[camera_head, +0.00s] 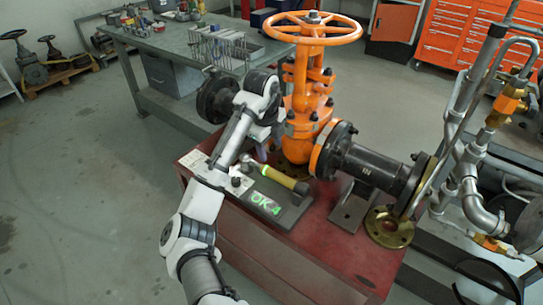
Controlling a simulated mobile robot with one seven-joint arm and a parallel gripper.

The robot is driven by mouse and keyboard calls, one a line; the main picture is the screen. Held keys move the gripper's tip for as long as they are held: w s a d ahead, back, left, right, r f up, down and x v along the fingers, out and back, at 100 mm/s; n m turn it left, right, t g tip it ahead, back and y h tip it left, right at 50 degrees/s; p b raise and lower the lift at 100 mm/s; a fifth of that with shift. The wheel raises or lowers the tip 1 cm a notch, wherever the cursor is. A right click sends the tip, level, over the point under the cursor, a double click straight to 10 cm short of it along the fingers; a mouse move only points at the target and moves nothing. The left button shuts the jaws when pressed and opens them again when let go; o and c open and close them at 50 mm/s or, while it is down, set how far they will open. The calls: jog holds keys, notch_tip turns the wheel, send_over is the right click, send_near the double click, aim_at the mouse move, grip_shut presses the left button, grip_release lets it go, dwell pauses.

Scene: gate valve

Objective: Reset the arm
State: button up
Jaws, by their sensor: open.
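My white arm rises from the bottom of the head view and bends over the red workbench (245,225). My gripper (260,148) hangs at the end of the arm, left of the orange gate valve (307,95), above the bench. Its fingers are small and partly hidden behind my arm, and nothing shows between them. The valve stands upright with its orange handwheel (313,28) on top. I cannot tell whether my arm touches the valve.
A black flanged pipe (370,168) runs right from the valve towards grey pipework (470,180). A grey table (180,42) stands behind.

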jog(key=shift+r, duration=0.3)
